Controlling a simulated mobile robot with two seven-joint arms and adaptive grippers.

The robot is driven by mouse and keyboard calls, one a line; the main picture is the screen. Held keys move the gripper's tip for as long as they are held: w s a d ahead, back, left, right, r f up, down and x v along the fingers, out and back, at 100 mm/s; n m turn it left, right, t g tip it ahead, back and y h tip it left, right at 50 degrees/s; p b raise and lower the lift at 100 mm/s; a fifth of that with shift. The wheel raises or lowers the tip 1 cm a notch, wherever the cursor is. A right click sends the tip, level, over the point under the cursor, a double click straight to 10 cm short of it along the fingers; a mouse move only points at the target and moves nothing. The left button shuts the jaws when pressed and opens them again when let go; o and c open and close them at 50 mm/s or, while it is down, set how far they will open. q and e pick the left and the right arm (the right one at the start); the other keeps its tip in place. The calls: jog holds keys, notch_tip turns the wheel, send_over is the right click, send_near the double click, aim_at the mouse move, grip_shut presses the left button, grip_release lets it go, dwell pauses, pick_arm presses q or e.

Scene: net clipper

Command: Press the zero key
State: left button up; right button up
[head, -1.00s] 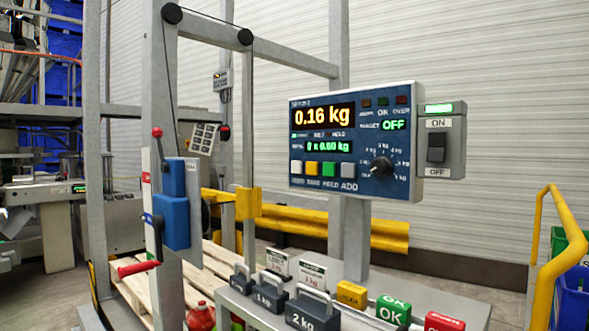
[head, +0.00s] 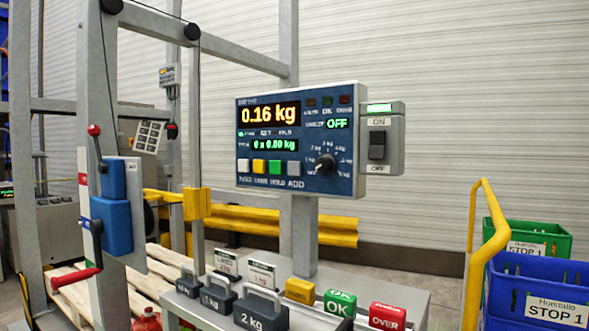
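The scale's display panel (head: 300,192) is blue with a grey frame and stands on a grey post. Its main display (head: 269,114) reads 0.16 kg and a smaller green line below reads 0 x 0.00 kg. The zero key (head: 243,166) is the white key at the left end of the key row, its label below blurred. To its right are a yellow key (head: 259,167), a green key (head: 275,168) and a grey key (head: 293,169). Neither of my grippers shows, and nothing touches the keys.
A bench below the panel holds dark weights (head: 262,309), a yellow block (head: 299,290), a green OK block (head: 340,302) and a red OVER block (head: 387,316). A power switch (head: 378,146) adjoins the panel. A yellow rail (head: 487,250) and blue crate (head: 541,290) stand right.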

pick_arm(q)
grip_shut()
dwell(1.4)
